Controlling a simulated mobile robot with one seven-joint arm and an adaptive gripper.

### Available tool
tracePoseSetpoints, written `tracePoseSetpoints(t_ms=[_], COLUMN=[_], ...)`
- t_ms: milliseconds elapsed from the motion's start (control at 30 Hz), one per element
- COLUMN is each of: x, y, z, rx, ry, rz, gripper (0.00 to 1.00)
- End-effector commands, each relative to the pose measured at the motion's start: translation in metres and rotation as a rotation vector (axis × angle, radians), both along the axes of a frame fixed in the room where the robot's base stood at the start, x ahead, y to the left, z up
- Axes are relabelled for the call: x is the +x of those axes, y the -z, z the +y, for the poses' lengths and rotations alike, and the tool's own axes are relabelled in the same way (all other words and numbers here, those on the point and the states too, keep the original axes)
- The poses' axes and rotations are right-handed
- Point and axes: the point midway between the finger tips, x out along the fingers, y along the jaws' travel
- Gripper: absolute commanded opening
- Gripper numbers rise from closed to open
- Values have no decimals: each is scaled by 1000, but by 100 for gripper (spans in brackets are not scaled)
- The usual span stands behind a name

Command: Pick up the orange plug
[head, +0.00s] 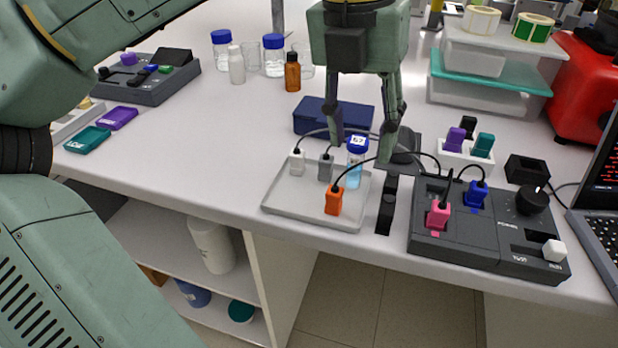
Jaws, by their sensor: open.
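The orange plug (334,201) stands on the front part of a pale grey tray (285,206), with a black cable curving up from it to the right. A white plug (297,161) and a grey plug (325,168) stand behind it on the same tray, along with a blue-capped vial (356,160). My gripper (361,150) points down above the back of the tray, its two fingers apart on either side of the vial's cap in the picture. It looks empty and is behind and above the orange plug. I cannot tell its exact height.
A dark control box (490,235) with a pink plug (438,215) and a blue plug (475,193) stands right of the tray. A black upright piece (386,205) is between them. A dark blue case (315,118) lies behind the tray.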

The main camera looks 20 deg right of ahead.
Motion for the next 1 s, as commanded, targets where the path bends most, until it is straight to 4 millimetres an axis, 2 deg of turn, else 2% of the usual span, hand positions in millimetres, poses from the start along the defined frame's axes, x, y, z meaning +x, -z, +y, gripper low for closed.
tracePoseSetpoints(t_ms=[100,200,400,667,900,1000], x=[9,11,11,11,13,13], y=[2,13,44,65,100,108], z=[13,17,17,16,14,14], rx=[106,131,127,125,124,124], ry=[-63,-77,-74,-72,-71,-71], rz=[-20,-21,-20,-20,-21,-21], gripper=[42,42,42,42,42,42])
